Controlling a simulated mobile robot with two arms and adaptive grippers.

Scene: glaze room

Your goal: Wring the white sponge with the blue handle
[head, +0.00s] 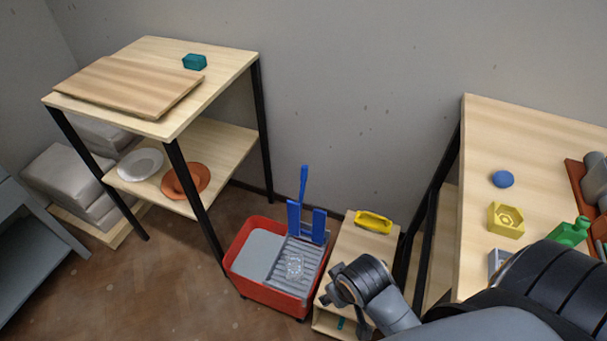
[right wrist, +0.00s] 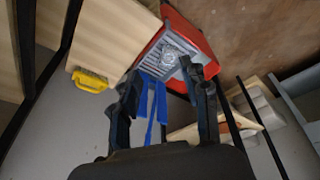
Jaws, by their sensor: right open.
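A red bucket (head: 258,289) with a grey slatted wringer (head: 309,258) stands on the floor. A whitish round sponge (head: 295,265) lies on the slats; it also shows in the right wrist view (right wrist: 170,55). A blue handle (head: 304,186) rises upright from a blue frame at the wringer's back. In the right wrist view the blue handle (right wrist: 150,131) and its frame lie between my fingers in the picture, with no clear contact. My right gripper (head: 333,290) is open and empty, just right of the bucket; its spread fingers show in the wrist view (right wrist: 160,78). My left gripper is out of view.
A low wooden stand (head: 352,245) with a yellow object (head: 374,222) is right of the bucket. A shelf (head: 228,75) holding a board and plates stands left. A table (head: 500,130) with a blue disc (head: 502,179) is at right. Floor in front is clear.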

